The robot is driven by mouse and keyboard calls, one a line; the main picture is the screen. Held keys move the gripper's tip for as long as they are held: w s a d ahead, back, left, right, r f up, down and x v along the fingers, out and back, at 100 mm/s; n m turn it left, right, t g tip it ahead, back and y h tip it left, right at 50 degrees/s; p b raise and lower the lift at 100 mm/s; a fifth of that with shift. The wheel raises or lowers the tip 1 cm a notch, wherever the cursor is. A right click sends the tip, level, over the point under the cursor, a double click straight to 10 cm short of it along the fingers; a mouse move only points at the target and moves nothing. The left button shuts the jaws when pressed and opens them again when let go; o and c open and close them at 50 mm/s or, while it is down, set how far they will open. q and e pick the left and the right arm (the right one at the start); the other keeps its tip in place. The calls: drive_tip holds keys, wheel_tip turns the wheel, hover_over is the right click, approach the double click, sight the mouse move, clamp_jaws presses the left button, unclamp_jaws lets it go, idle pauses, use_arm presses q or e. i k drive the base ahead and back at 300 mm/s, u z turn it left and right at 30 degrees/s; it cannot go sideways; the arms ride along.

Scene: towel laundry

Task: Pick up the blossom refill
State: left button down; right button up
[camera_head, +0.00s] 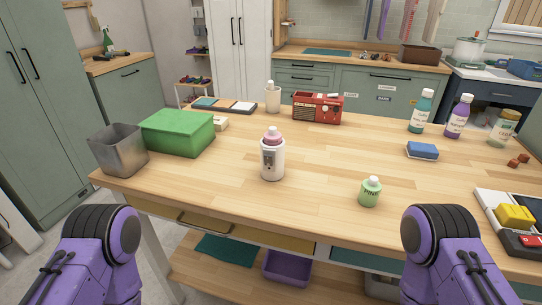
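Near the middle of the wooden table (215,190) stands a small pink bottle with a white cap (272,136), seated in or right behind the top of a white holder with a dark-marked front (272,163). No blossom label is readable, so the pink bottle only may be the blossom refill. A small green bottle with a white cap (370,193), labelled "MINT", stands upright to the right, nearer the front edge. Purple links of my two arms show at the bottom left and bottom right, both short of the table. Neither gripper shows.
A metal bin (118,152) and green box (178,133) stand at left. A red radio (318,108) and white bottle (273,97) are behind. Teal (421,113) and purple (459,118) bottles and a blue sponge (422,150) are at right. The front middle is clear.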

sight(272, 137)
drive_tip(key=z, duration=3.25)
drive_tip(key=k, duration=1.45)
drive_tip(key=u, duration=2.1)
